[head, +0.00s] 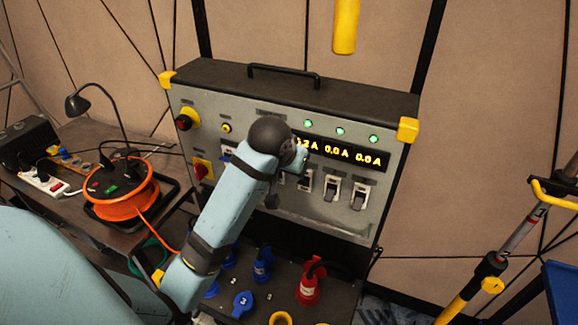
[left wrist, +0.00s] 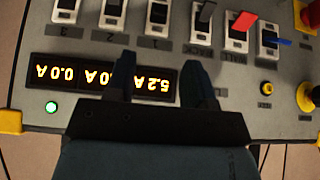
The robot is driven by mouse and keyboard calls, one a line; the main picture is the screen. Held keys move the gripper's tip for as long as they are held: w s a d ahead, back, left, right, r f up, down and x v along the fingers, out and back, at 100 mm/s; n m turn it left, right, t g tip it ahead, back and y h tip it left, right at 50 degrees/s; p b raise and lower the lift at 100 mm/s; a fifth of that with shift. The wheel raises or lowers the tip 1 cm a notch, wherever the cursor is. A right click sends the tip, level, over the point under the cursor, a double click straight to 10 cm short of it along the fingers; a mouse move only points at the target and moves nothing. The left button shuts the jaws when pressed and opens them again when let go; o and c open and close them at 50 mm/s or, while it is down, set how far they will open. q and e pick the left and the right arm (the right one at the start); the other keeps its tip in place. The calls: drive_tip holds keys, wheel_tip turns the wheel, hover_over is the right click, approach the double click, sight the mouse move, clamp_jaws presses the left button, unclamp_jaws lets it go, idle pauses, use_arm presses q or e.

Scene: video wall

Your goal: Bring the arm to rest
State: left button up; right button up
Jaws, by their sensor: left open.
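My left arm (head: 220,210) reaches up from the lower left to the front of a grey control panel (head: 330,215). In the head view its hand is mostly hidden behind the wrist. In the left wrist view my left gripper (left wrist: 160,75) is open, its two dark fingers apart with nothing between them. The fingers are in front of the amber current display (left wrist: 60,73), which also shows in the head view (head: 345,155). I cannot tell whether they touch the panel. My right gripper is in neither view.
Breaker switches (head: 331,188) and a red-lever switch (left wrist: 240,25) are close to the hand. An orange cable reel (head: 122,205) stands on the left table. A yellow-and-grey pole (head: 490,268) is at right.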

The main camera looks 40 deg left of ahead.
use_arm(q)
drive_tip(key=shift+s+r, duration=0.3)
drive_tip(key=shift+r, duration=0.15)
drive_tip(key=s+d+f+m+t+h, duration=0.1)
drive_tip(key=s+d+f+m, duration=0.2)
drive_tip(key=f, duration=0.7)
drive_tip(key=s+d+f+m+t+h, duration=0.1)
drive_tip(key=s+d+f, duration=0.25)
drive_tip(key=f, duration=0.65)
drive_tip(key=s+d+f+t+h, duration=0.1)
drive_tip(key=s+d+f, duration=0.3)
drive_tip(key=s+f, duration=0.1)
drive_tip(key=s+d+f+m+t+h, duration=0.1)
drive_tip(key=s+d+f, duration=0.3)
drive_tip(key=s, duration=0.4)
drive_tip(key=shift+f+m+t+h, duration=0.3)
drive_tip(key=shift+f, duration=0.25)
drive_tip(key=shift+s, duration=0.1)
